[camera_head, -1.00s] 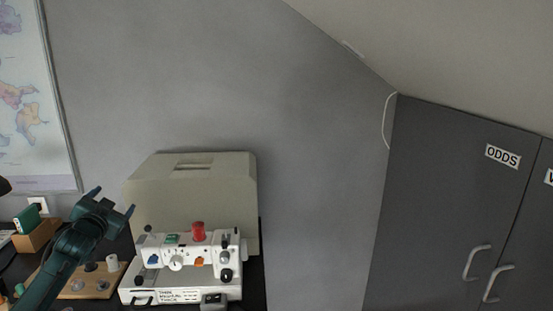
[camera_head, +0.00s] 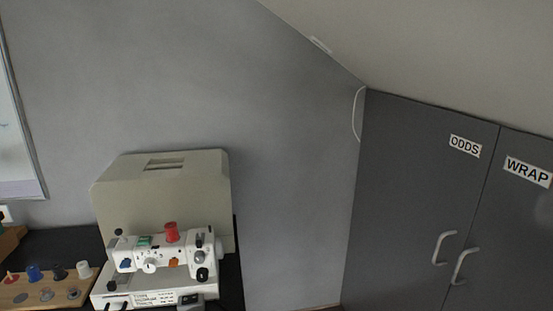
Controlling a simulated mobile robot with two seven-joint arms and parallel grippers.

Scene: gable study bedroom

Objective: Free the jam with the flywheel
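A white sewing machine (camera_head: 160,252) stands on the dark table at the lower left of the head view. It carries a red thread spool (camera_head: 171,232) on top, a white front dial (camera_head: 150,266) and dark knobs at its right end. A pale rounded part at the far right end (camera_head: 218,248) may be the flywheel, seen edge-on. The needle area is too small to tell, and no jam can be made out. Neither of my grippers is in view.
A beige machine cover (camera_head: 165,190) stands behind the machine. A wooden board (camera_head: 50,292) with several coloured spools lies to its left. Grey cupboards labelled ODDS (camera_head: 465,147) and WRAP (camera_head: 527,172) fill the right under a sloping ceiling.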

